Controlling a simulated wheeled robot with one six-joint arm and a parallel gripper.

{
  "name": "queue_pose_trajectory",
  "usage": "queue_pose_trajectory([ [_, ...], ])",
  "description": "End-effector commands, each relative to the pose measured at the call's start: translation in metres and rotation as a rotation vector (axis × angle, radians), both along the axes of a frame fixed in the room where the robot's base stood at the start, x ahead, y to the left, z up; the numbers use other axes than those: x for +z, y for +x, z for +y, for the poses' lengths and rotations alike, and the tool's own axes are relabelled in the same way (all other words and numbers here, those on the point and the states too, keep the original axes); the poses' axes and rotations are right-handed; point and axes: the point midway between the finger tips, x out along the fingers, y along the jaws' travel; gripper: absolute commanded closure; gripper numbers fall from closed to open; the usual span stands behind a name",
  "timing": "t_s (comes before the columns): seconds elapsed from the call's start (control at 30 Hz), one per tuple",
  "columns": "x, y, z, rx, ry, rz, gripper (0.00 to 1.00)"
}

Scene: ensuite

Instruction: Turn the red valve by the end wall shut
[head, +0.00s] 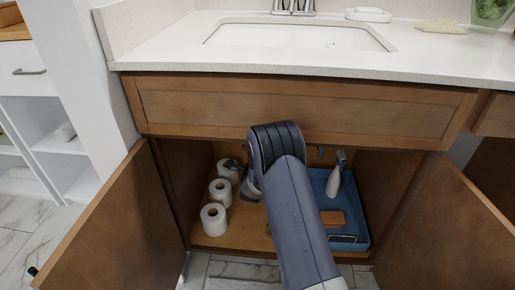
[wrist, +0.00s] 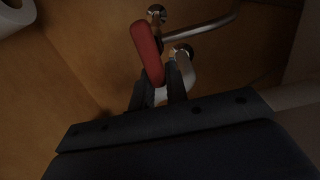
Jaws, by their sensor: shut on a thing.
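In the wrist view, the red valve handle (wrist: 147,52) is an elongated red lever in front of metal pipe fittings. My gripper (wrist: 160,90) reaches up to it from below, and its two dark fingers are closed around the lower end of the handle. In the head view, my arm reaches into the open cabinet under the sink. There the valve is hidden behind my arm, and only part of my gripper (head: 248,188) shows beside it.
Several toilet paper rolls (head: 214,219) stand left of my arm. A blue tray (head: 360,222) with a spray bottle (head: 334,178) and a brown block (head: 332,218) is on the right. Cabinet doors (head: 115,225) stand open on both sides. A curved metal pipe (wrist: 205,30) runs beside the valve.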

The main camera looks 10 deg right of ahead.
Motion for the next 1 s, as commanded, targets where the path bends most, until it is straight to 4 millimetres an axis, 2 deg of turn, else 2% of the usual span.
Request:
queue_pose_trajectory([
  [0.5,-0.0026,-0.0008,-0.0002,-0.001,0.020,-0.002,1.00],
  [0.53,-0.0026,-0.0008,-0.0002,-0.001,0.021,-0.001,0.85],
  [0.77,-0.0018,-0.0004,-0.0001,0.000,0.020,-0.003,0.66],
  [1.0,-0.0010,-0.0003,0.0000,0.000,0.018,-0.005,0.64],
])
